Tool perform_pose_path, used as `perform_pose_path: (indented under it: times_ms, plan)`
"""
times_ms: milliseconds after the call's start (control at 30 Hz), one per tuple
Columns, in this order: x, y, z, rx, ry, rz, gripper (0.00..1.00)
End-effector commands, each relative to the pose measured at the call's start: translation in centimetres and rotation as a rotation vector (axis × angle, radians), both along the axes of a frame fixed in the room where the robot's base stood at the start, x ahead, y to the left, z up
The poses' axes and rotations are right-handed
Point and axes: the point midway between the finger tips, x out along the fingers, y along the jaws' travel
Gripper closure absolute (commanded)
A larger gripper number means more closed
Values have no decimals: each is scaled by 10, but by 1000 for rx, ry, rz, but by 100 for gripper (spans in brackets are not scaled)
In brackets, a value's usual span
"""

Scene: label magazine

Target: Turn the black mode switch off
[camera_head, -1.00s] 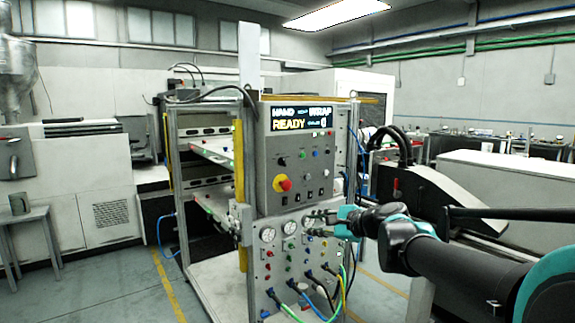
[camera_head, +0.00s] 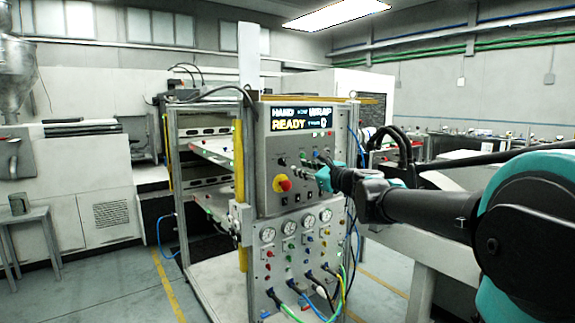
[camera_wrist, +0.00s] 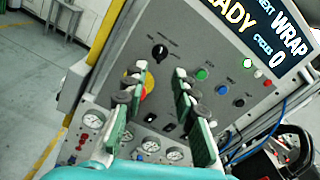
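The control panel (camera_head: 262,143) carries a black rotary switch (camera_head: 282,161), which I take to be the mode switch; its label is too small to read. In the wrist view this black switch (camera_wrist: 160,51) has a light pointer mark and lies beyond the fingertips, apart from them. My gripper (camera_head: 315,168) is in front of the panel's right half in the head view. In the wrist view my gripper (camera_wrist: 158,82) is open, with its two fingers apart and nothing between them. The left finger partly covers the red and yellow stop button (camera_wrist: 148,84).
Right of the switch sit a green button (camera_wrist: 202,74), a blue button (camera_wrist: 222,89) and a black button (camera_wrist: 239,102). Small black rockers (camera_wrist: 169,128) lie below. The display (camera_head: 300,119) reads READY. Gauges (camera_head: 267,234) and plugged hoses (camera_head: 322,292) are on the lower panel.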

Motion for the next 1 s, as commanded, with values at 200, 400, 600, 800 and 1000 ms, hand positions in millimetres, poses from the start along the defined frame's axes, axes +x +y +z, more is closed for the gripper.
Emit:
perform_pose_path:
  times_ms: [200,400,600,800,1000]
  plan:
    - [33,25,0,-1,0,3,72]
    - [56,41,0,-1,0,1,72]
    - [67,48,0,-1,-1,0,72]
    - [68,49,0,-1,-1,0,72]
    - [68,49,0,-1,-1,0,84]
